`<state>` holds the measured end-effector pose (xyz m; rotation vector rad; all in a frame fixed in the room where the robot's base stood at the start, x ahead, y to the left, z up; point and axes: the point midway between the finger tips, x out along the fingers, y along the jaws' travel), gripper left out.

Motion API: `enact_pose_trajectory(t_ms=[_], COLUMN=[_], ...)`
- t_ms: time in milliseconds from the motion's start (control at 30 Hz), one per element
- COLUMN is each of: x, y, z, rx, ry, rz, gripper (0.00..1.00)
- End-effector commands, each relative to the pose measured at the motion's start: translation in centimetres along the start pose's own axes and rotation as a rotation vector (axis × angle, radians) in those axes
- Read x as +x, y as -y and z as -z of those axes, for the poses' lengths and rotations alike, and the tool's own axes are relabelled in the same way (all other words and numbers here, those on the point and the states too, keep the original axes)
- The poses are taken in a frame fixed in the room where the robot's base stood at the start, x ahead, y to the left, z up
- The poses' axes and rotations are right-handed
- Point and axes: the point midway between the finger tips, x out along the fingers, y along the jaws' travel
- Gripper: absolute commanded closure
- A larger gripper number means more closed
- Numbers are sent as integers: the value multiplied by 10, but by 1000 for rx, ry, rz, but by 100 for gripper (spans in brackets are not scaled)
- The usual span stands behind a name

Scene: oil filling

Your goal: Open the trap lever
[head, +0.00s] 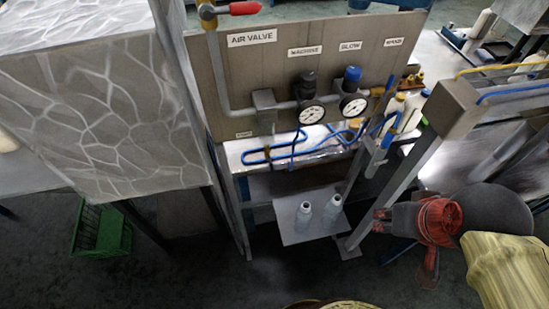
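No label that I can read says trap lever, and I cannot tell for certain which part it is. A red-handled lever (232,9) sits on a pipe at the top left of the grey panel (230,75), above the AIR VALVE label. A blue-handled fitting (388,132) is on the right side of the frame. My gripper (382,214) appears to be at the lower right, at the left end of my dark and red wrist, pointing left. It is apart from the panel and from both levers. Its fingers are too small to read.
Two pressure gauges (311,112) are on the panel, with blue hoses (290,150) below. Two pale bottles (304,212) stand on a low shelf (285,228). A stone-patterned block (100,110) fills the left, with a green crate (100,232) on the floor. A metal post (408,175) stands near my gripper.

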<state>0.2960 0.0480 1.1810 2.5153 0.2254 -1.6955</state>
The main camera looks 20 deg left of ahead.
Motion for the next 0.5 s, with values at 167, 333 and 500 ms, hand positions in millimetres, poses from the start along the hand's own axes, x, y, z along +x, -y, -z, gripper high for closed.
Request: enact_pose_trajectory(t_ms=[167,333,500], x=[53,96,137], y=[54,90,118], z=[-8,-19,-31], rx=[-214,-460,-748], ry=[181,335,477], rz=[41,1,-86], gripper=[72,72,72])
